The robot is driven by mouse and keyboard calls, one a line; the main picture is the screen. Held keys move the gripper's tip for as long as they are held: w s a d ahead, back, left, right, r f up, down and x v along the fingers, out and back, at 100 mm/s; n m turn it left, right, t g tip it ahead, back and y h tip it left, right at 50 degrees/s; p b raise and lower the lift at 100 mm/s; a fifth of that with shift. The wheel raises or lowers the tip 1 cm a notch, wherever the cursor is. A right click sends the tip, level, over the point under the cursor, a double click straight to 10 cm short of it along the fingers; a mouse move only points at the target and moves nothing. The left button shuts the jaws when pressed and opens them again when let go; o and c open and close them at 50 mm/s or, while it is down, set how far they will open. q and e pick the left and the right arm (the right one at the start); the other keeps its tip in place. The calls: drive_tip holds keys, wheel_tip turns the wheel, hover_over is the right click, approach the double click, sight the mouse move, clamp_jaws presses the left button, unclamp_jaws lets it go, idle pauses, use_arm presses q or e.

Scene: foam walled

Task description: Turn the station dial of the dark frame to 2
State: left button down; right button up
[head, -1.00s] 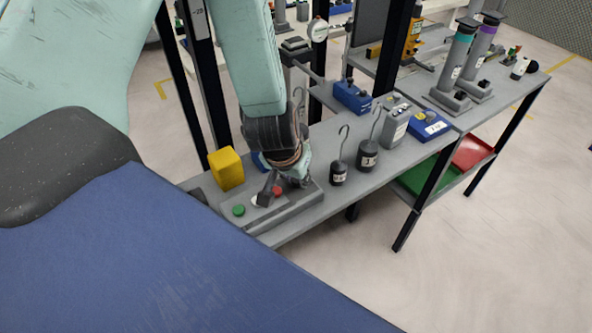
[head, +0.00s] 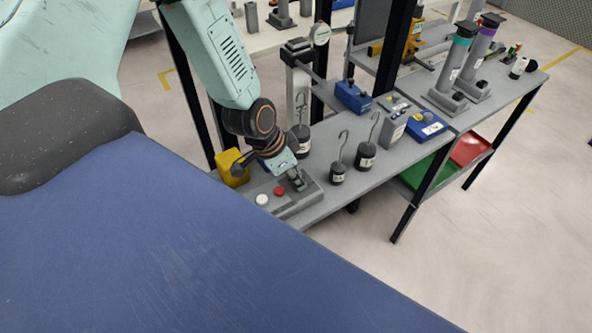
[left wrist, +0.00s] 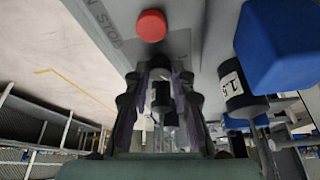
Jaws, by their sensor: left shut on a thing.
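A grey control box (head: 292,205) stands at the near left end of the grey bench. It carries a white button (head: 262,200) and a red button (head: 279,191); the red button also shows in the left wrist view (left wrist: 151,25). My left gripper (head: 297,181) is over the right end of this box, pointing down. In the left wrist view its fingers (left wrist: 160,97) are shut on a small dark part between them, which I take for the station dial. The fingers hide most of the dial, and its setting cannot be read. My right gripper is not in view.
Hooked weights (head: 366,155) stand right of the box, with one (head: 301,140) behind my gripper. A yellow block (head: 231,167) is left of my wrist. Dark posts (head: 325,60) rise behind. Blue boxes (head: 352,97) and a grey meter (head: 392,122) stand farther right.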

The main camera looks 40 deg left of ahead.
use_arm(q)
drive_tip(key=shift+m, duration=0.4)
drive_tip(key=c, duration=1.1)
unclamp_jaws()
drive_tip(key=shift+n, duration=0.3)
